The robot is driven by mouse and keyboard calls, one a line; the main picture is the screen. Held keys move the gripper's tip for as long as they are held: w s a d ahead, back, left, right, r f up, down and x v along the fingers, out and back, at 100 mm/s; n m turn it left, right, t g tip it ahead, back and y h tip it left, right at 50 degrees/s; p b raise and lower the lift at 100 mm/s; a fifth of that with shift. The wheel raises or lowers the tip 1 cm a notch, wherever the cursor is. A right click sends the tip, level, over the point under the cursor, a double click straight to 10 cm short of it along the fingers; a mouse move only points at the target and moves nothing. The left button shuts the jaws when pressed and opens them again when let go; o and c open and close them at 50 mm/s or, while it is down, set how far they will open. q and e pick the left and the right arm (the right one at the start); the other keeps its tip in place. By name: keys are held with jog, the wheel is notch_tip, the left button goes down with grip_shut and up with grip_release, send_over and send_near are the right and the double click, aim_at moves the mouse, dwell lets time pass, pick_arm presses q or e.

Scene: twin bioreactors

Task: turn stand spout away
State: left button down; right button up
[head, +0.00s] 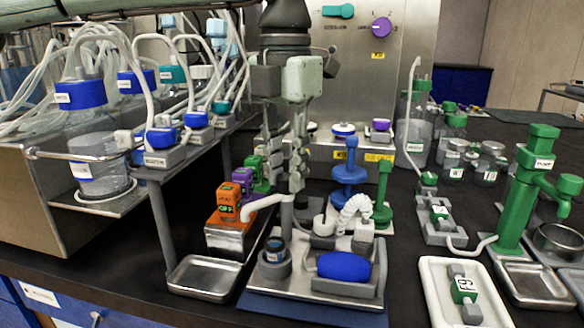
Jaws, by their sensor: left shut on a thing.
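The white stand spout (262,203) bends left from the top of a grey post (287,218) on the grey stand (300,290). Its open end points left and down, in front of the orange-capped block. My left gripper (285,186) comes down from above, with its fingers at the top of the post, shut on the spout's upright end. The fingers hide exactly where they touch. A blue rounded piece (344,266) and a dark jar in a grey ring (274,252) sit on the stand. My right gripper is not in view.
A metal tray (205,276) lies left of the stand. Orange (228,200), purple and green blocks stand close behind the spout. A white corrugated hose (356,207) and blue and green valves (348,172) stand to the right. A white tray (440,300) is at front right.

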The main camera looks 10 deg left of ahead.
aim_at(286, 177)
pick_arm(q)
jog(key=shift+m, duration=2)
jog(key=c, duration=1.3)
grip_release()
notch_tip(286, 177, up, 12)
